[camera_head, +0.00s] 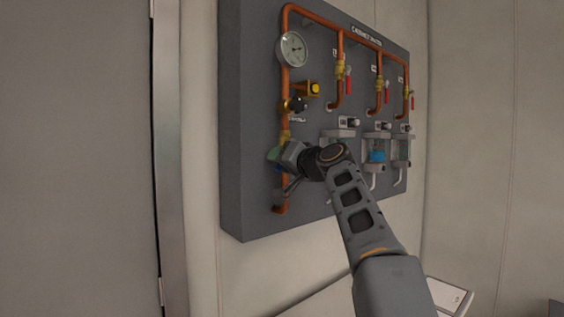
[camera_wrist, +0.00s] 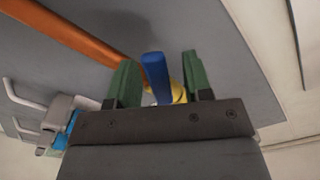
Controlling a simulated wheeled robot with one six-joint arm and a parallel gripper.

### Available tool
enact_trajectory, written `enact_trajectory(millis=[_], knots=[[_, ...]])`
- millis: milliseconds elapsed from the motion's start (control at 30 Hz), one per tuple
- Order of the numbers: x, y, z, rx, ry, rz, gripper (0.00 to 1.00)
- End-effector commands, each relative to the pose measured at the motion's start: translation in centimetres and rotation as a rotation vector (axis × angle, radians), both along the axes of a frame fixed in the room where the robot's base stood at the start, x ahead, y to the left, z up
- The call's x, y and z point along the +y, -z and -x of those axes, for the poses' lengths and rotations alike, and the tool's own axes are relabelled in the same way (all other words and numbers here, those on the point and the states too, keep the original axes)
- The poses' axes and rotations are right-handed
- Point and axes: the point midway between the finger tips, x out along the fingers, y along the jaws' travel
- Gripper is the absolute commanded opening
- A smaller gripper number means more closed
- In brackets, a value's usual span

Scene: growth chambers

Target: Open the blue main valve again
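The blue main valve handle (camera_wrist: 157,76) stands between the two green fingers of my gripper (camera_wrist: 159,58) in the wrist view. It is close to the left finger, with a gap to the right finger. I cannot tell whether it touches the left one. My gripper is open around it. Part of the yellow valve body (camera_wrist: 178,92) shows behind the handle. In the head view my gripper (camera_head: 274,157) is at the lower part of the left copper pipe, and my wrist hides the handle there.
The grey panel (camera_head: 252,190) carries a pressure gauge (camera_head: 292,49), a yellow-and-black fitting (camera_head: 308,89) and several branch valves with red handles, such as one (camera_head: 348,85). Clear filter housings (camera_head: 377,147) sit right of my wrist. A door frame (camera_head: 170,150) stands left.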

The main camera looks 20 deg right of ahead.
Motion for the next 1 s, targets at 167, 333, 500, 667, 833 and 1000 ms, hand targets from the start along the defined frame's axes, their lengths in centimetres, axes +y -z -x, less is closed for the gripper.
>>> enact_trajectory(millis=[167,333,500,667,833,1000], knots=[[0.0,0.1,0.0,0.001,-0.001,-0.001,0.46],[-0.5,0.2,1.1,0.0,0.001,0.0,0.46],[-1.6,0.3,4.1,-0.002,0.005,0.001,0.46],[-2.8,0.3,7.3,-0.002,0.005,0.0,0.46],[-3.8,0.3,10.1,-0.001,0.004,0.0,0.46],[-4.5,0.1,11.9,-0.001,0.002,0.0,0.46]])
